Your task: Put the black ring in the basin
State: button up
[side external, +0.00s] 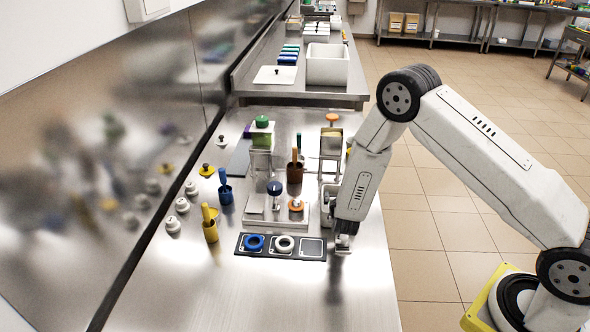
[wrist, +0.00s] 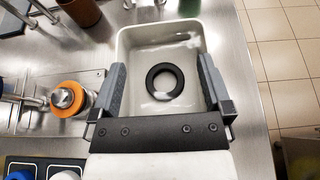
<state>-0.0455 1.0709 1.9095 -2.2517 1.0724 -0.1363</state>
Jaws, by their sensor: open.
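The black ring (wrist: 165,81) shows in the wrist view inside the outline of the white basin (wrist: 128,42), and it looks to lie flat on the basin's floor. My gripper (wrist: 161,65) is open above the basin, with one finger on each side of the ring and clear space between. In the side external view my gripper (side external: 343,242) points down at the right edge of the steel counter. My arm hides most of the basin (side external: 327,190) there, and the ring cannot be seen in that view.
A dark tray (side external: 268,256) holds a blue ring (side external: 254,243) and a white ring (side external: 284,244); its right square is empty. A stand with an orange-based knob (wrist: 70,97) is left of the basin. A yellow cup (side external: 210,231) stands farther left. The front counter is clear.

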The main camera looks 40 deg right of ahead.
jog(key=v, duration=1.2)
dwell(0.4)
jog(key=s+d+r+m+g+y, duration=0.1)
jog(key=s+d+r+m+g, duration=0.1)
jog(key=s+m+g, duration=0.4)
jog(key=s+d+r+m+g+y, duration=0.1)
jog(key=s+d+r+m+g, duration=0.15)
jog(key=s+m, duration=0.45)
jog(key=a+r+m+t+y, duration=0.1)
jog(key=a+r+m+y, duration=0.4)
jog(key=m, duration=0.9)
jog(key=shift+a+r+t+y, duration=0.35)
jog(key=shift+a+y, duration=0.45)
jog(key=shift+y, duration=0.4)
